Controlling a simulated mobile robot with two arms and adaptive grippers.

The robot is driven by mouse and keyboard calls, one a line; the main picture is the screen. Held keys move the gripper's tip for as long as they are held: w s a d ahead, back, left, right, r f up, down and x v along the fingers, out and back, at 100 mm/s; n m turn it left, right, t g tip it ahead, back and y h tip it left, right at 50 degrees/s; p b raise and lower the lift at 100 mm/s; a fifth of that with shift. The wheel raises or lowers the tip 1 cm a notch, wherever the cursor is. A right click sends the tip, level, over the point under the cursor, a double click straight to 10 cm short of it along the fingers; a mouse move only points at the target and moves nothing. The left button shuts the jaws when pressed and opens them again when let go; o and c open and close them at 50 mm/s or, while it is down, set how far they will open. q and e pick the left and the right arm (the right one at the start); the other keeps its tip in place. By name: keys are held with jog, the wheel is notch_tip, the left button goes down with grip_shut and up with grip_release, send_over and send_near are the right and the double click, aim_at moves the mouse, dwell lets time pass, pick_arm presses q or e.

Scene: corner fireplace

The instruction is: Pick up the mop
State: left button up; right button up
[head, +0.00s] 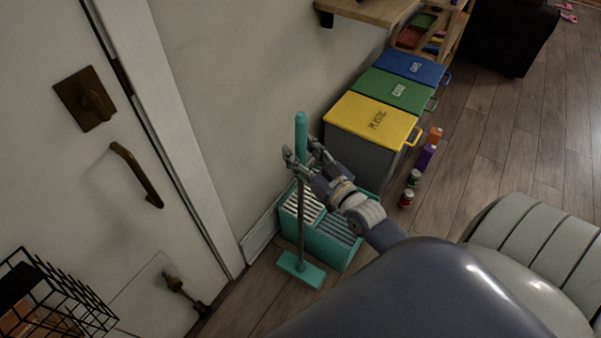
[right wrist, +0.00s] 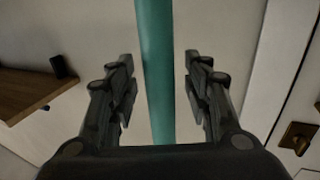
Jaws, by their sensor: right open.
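The mop (head: 301,190) stands upright in the head view, with a teal grip at the top, a grey pole and a flat teal head (head: 300,270) on the floor. It is beside or partly in front of a teal bucket (head: 335,243). In the right wrist view, the mop's teal handle (right wrist: 157,75) runs vertically between the two open fingers of my right gripper (right wrist: 157,85), with gaps on both sides. My left gripper is not in view.
Yellow (head: 373,117), green (head: 397,89) and blue (head: 412,66) lidded bins line the wall. Cans and small boxes (head: 425,156) lie on the floor beside them. A door (head: 75,150) is at left, with a black wire basket (head: 50,300) below.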

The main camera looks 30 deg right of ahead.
jog(key=shift+c, duration=0.6)
grip_shut()
jog(key=shift+r, duration=0.1)
